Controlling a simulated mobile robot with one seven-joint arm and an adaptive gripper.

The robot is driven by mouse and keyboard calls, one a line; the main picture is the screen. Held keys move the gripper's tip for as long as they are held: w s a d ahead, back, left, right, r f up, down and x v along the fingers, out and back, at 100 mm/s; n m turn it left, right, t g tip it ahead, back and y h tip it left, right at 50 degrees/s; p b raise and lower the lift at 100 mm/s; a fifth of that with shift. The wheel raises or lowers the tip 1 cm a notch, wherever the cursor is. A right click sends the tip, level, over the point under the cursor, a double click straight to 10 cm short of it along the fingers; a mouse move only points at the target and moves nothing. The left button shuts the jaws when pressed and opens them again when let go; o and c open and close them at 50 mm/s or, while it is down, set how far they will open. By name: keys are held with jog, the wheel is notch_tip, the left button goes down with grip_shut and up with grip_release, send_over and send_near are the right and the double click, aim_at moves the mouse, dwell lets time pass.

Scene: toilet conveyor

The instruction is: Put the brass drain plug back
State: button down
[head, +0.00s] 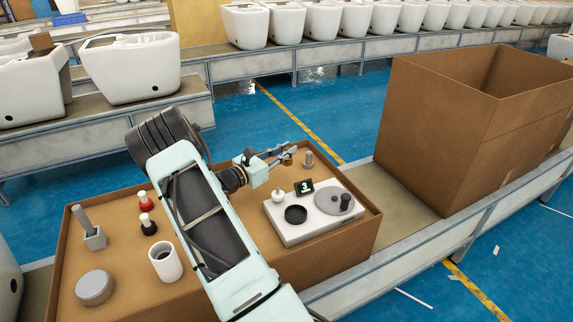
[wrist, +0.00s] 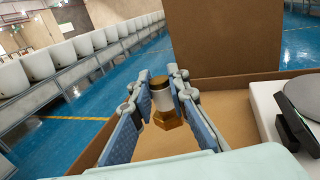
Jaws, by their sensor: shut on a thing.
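The brass drain plug (wrist: 163,103) is between the fingers of my gripper (wrist: 160,92) in the wrist view. It has a dark top, a pale metal band and a wider brass foot. In the head view my gripper (head: 287,157) is over the back of the brown tray, shut on the plug, which shows only as a small brownish patch. The plug appears above the tray floor, though the exact gap is hard to judge.
The brown tray (head: 225,299) holds a white panel (head: 290,236) with a black ring (head: 296,214), grey disc (head: 334,202) and display (head: 304,187). A large cardboard box (head: 432,130) stands further right.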

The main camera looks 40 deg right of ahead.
aim_at(287, 160)
jog(key=shift+w+d+f, duration=0.25)
jog(key=shift+d+f, duration=0.05)
jog(key=shift+f, duration=0.2)
jog(key=shift+w+d+f, duration=0.25)
jog(key=shift+d+f, duration=0.05)
jog(key=shift+f, duration=0.15)
jog(key=shift+w+d+f+b, duration=0.15)
jog(key=shift+f+b, duration=0.5)
jog(key=shift+f, duration=0.95)
jog(key=shift+f, duration=0.15)
jog(key=c, duration=1.8)
grip_release()
jog(key=shift+c, duration=0.2)
jog(key=shift+r, duration=0.2)
jog(key=a+p, duration=0.1)
jog(key=a, duration=1.1)
jog(key=shift+f, duration=0.1)
